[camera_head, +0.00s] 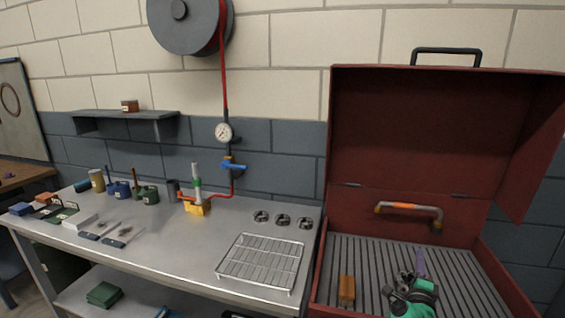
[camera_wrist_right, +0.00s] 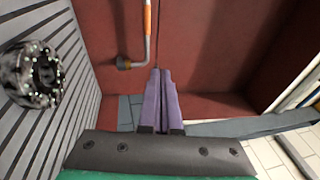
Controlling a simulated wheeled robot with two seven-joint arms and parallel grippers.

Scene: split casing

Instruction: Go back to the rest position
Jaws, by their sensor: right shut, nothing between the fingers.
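My right gripper (camera_head: 420,262) shows in the head view over the slatted floor of the open red box. Its green body is at the bottom of the picture and its purple fingers point toward the back of the box. In the right wrist view the purple fingers (camera_wrist_right: 160,88) are shut together with nothing between them. A dark metal ringed part (camera_head: 404,278) lies on the slats just left of the gripper; a similar metal part (camera_wrist_right: 32,75) shows at the left of the wrist view, apart from the fingers. My left gripper is not in view.
The red box (camera_head: 345,120) has its lid raised. The metal bench (camera_head: 225,215) holds a wire rack (camera_head: 262,260), three metal rings (camera_head: 283,220) and several tools.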

